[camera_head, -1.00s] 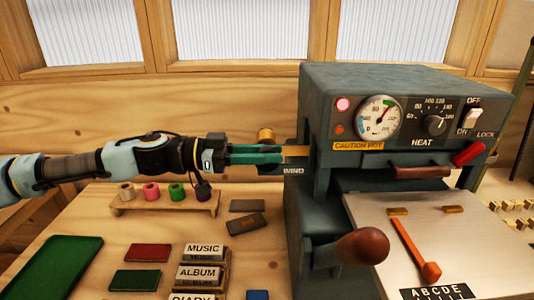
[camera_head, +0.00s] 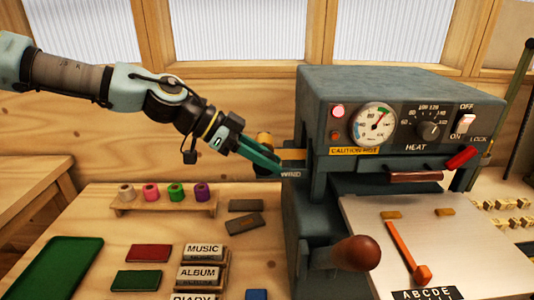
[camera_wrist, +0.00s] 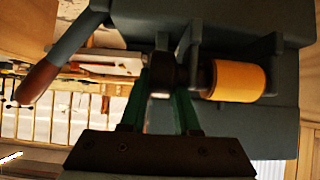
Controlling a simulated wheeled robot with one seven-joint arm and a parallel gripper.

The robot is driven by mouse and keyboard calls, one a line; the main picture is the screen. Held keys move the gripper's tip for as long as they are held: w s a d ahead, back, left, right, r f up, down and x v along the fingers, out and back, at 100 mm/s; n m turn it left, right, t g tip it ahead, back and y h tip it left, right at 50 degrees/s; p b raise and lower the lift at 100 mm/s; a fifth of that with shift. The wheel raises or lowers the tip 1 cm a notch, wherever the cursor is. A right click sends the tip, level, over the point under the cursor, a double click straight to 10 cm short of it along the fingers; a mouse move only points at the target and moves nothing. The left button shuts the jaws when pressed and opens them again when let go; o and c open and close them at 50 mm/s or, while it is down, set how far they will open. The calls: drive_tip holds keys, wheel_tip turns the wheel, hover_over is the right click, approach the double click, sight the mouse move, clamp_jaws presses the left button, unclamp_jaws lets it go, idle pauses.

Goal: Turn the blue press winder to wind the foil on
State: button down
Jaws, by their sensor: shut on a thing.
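The grey-blue press (camera_head: 320,95) stands at the right of the bench, with the WIND label (camera_head: 291,174) on its left front edge. My gripper (camera_head: 277,170) reaches down from the upper left, its green fingertips at the press's left side beside that label. In the wrist view, my gripper (camera_wrist: 162,92) is shut on the dark round winder knob (camera_wrist: 161,72). The knob's far side is hidden. The gold foil roll (camera_wrist: 238,80) sits beside the knob on the press; it also shows behind my gripper in the head view (camera_head: 264,139).
A brown-knobbed lever (camera_head: 355,253) sticks out of the press's front. A wooden rack (camera_head: 150,208) of small coloured rolls stands on the bench at left. Label blocks (camera_head: 203,250) and a green mat (camera_head: 62,265) lie nearer. The dial and heat panel (camera_head: 410,125) face forward.

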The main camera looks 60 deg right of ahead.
drive_tip(key=t+y, duration=0.1)
drive_tip(key=t, duration=0.1)
drive_tip(key=t+y+p, duration=0.1)
drive_tip(key=shift+s+d+f+t+y, duration=0.1)
drive_tip(key=shift+s+f+t+y, duration=0.05)
drive_tip(key=shift+t+y, duration=0.2)
drive_tip(key=shift+t, duration=0.25)
drive_tip(key=shift+f, duration=0.1)
drive_tip(key=c, duration=0.6)
unclamp_jaws()
drive_tip(key=shift+c, duration=0.2)
drive_tip(key=b+v, duration=0.2)
drive_tip(key=v, duration=0.9)
drive_tip(key=shift+d+f, duration=0.1)
